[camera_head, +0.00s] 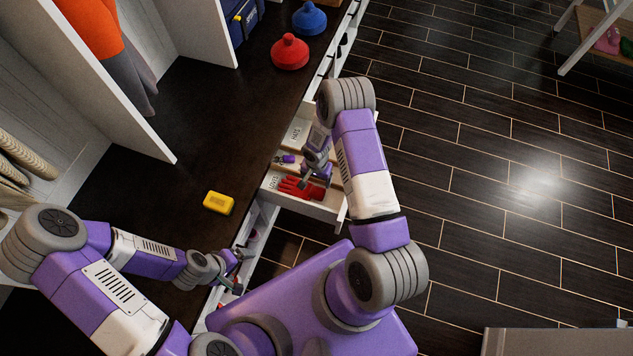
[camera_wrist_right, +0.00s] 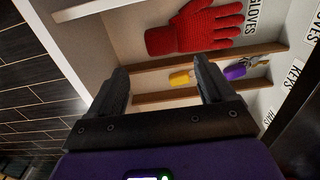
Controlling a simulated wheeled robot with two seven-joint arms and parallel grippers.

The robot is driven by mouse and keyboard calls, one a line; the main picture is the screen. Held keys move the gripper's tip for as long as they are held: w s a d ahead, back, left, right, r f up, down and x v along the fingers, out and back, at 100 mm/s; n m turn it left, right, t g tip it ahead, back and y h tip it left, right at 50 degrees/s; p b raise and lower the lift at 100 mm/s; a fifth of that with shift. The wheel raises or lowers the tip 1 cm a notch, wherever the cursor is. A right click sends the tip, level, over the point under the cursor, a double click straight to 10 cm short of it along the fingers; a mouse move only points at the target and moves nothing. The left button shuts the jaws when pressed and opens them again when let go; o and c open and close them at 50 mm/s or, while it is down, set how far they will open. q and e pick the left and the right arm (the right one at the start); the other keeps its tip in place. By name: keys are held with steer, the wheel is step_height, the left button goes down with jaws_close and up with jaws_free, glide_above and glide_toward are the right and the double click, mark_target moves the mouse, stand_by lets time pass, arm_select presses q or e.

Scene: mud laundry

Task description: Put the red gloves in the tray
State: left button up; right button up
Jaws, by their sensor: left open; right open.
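The red gloves (camera_head: 298,188) lie flat in the front compartment of an open drawer with a divided tray (camera_head: 312,209). In the right wrist view a red glove (camera_wrist_right: 195,27) lies beside the "GLOVES" label, against the tray's bare floor (camera_wrist_right: 125,38). I cannot tell there whether a second glove is beneath. My right gripper (camera_head: 312,180) is over the drawer, close to the gloves, open with nothing between its fingers (camera_wrist_right: 160,68). My left gripper (camera_head: 238,272) is open and empty, low beside the bench edge at the lower middle.
Yellow-tagged (camera_wrist_right: 180,78) and purple-tagged keys (camera_wrist_right: 236,72) lie in the neighbouring compartment. A yellow block (camera_head: 219,203) sits on the dark bench top (camera_head: 235,130). Red (camera_head: 290,52) and blue hats (camera_head: 309,19) stand further back. The floor right of the drawer is clear.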

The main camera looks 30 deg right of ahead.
steer(key=s+a+r+n+y, duration=0.2)
steer(key=s+a+r+n, duration=0.1)
steer(key=s+a, duration=0.5)
steer(key=s+a+r+n+y, duration=0.2)
steer(key=s+a+r+n, duration=0.2)
steer(key=s+a, duration=0.3)
steer(key=shift+s+a+r+t, duration=0.3)
steer(key=shift+s+a, duration=0.1)
steer(key=shift+a, duration=0.1)
